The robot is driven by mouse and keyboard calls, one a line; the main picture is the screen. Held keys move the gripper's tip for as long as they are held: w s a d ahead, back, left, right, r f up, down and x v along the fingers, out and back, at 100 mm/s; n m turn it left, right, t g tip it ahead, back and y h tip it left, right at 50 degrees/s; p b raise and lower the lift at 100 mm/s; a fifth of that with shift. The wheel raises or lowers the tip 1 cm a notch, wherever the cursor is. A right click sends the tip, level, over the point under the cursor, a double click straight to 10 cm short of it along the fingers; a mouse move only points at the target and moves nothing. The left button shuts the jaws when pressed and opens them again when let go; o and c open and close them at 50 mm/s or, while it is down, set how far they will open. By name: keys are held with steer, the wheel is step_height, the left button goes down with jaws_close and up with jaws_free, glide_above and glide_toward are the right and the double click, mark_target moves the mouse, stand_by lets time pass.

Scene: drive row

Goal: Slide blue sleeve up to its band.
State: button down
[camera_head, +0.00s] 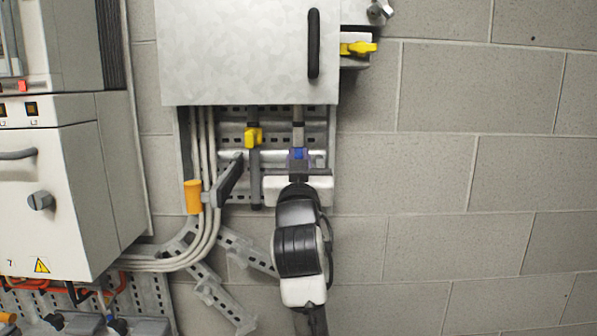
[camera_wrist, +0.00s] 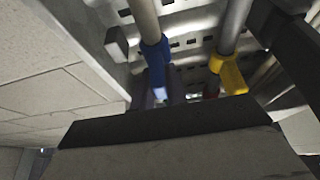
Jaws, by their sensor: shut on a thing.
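The blue sleeve (camera_head: 299,153) sits around a grey upright rod under the metal cabinet. It also shows in the wrist view (camera_wrist: 155,53), between my fingers. A dark band (camera_head: 298,124) shows on the same rod above the sleeve, with bare grey rod between them. My gripper (camera_head: 298,163) comes from below and is shut on the blue sleeve. The fingers and the wrist hide the sleeve's lower part. In the wrist view, my gripper (camera_wrist: 163,88) is partly hidden behind the dark edge in front.
A yellow sleeve (camera_head: 253,137) sits on the neighbouring rod to the left. A dark lever (camera_head: 230,180) and an orange cylinder (camera_head: 193,196) stand farther left. The metal cabinet (camera_head: 245,55) with a black handle hangs above. The block wall at right is clear.

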mark_target(299, 124)
step_height(299, 124, up, 4)
steer(key=shift+p, duration=0.65)
steer(key=shift+r, duration=0.4)
steer(key=c, duration=1.5)
jaws_free()
steer(key=shift+o, duration=0.5)
steer(key=shift+f, duration=0.1)
steer(key=shift+s+f, duration=0.25)
steer(key=shift+s, duration=0.1)
steer(key=b+v, duration=0.5)
steer(key=v, duration=0.8)
